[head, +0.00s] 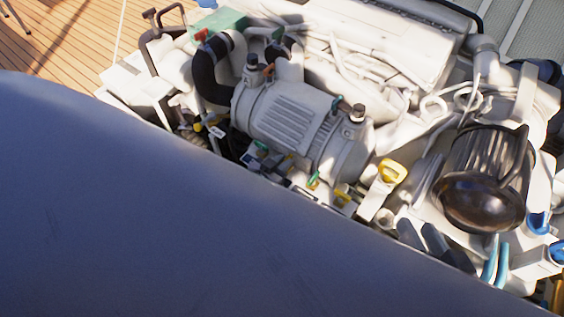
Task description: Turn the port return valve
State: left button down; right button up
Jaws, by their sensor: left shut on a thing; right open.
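Several small coloured valve handles sit on and around the pale engine (290,120). I cannot tell which is the port return valve. A red handle (201,36) is at the upper left by a black hose. A yellow handle (392,171) stands right of the middle. Blue handles (539,223) show at the right edge. I can make out neither gripper. A large smooth blue-grey surface close to the camera hides the lower left.
A thick black hose (207,75) bends down left of the ribbed cylinder (292,120). A dark round filter (482,200) stands at the right. Pipes and cables crowd the hatch, with little free room. Wooden deck planks (65,38) show at the upper left.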

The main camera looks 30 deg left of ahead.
pick_arm(q)
jog(key=c, duration=1.1)
grip_release()
jog(key=shift+d, duration=0.1)
jog(key=shift+s+r, duration=0.2)
jog(key=shift+s, duration=0.05)
jog(key=p+v, duration=0.4)
jog(key=v, duration=0.2)
jog(key=shift+s+r, duration=0.1)
jog(key=shift+s, duration=0.15)
pick_arm(e)
jog(key=d, duration=0.1)
jog(key=d+h, duration=0.1)
jog(key=s+d+r+h, duration=0.1)
jog(key=shift+n, duration=0.4)
jog(key=shift+f, duration=0.1)
